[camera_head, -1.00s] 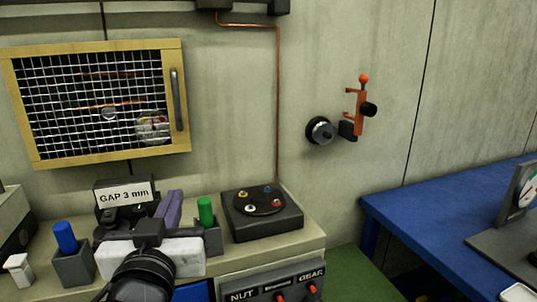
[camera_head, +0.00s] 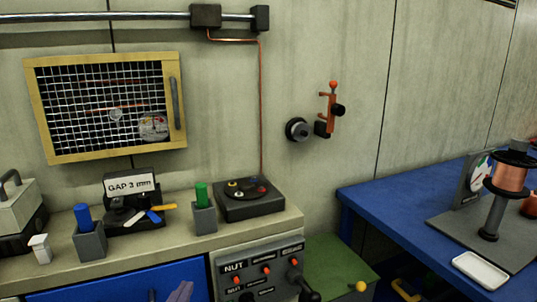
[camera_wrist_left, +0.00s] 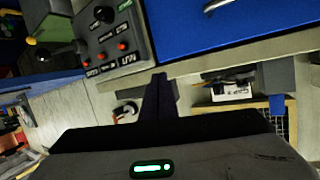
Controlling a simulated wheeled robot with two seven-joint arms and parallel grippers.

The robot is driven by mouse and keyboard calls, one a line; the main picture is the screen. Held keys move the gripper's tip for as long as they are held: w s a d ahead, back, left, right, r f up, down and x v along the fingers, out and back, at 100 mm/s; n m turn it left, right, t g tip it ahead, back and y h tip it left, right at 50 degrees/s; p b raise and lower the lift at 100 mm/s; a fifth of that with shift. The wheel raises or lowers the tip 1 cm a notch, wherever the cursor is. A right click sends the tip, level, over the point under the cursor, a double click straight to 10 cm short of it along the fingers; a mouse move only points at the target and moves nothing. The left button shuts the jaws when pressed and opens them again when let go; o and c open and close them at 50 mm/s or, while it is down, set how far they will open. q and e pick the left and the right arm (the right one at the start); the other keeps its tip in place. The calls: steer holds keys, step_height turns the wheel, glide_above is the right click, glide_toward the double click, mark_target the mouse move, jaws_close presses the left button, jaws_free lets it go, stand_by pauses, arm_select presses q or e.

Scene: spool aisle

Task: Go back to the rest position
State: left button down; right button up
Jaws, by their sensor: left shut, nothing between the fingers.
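My left gripper (camera_head: 181,292) shows only at the bottom edge of the head view, as purplish fingertips in front of the blue drawer front (camera_head: 165,275). It is shut and empty. In the left wrist view its dark fingers (camera_wrist_left: 158,98) point out together over the bench front, with nothing between them. The rest of my left arm is out of the head view. My right gripper is in neither view.
The bench top (camera_head: 150,245) holds a blue-capped holder (camera_head: 90,240), a green-capped holder (camera_head: 204,215), a "GAP 3 mm" stand (camera_head: 130,188) and a black dial box (camera_head: 248,200). A control panel (camera_head: 262,268) with levers is to the right. A blue table (camera_head: 380,205) carries a copper spool (camera_head: 509,175).

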arm_select(q)
steer(key=s+d+f+m+g+h, duration=0.15)
steer(key=s+f, duration=0.25)
steer(key=f, duration=0.5)
steer(key=s+a+f+g+h, duration=0.15)
steer(key=s+f, duration=0.25)
steer(key=f, duration=0.5)
steer(key=s+f+g, duration=0.3)
steer(key=s+f, duration=0.9)
steer(key=s, duration=0.2)
steer(key=shift+s+a+f+n, duration=0.2)
steer(key=shift+s+f+n, duration=0.05)
steer(key=shift+s+n, duration=0.1)
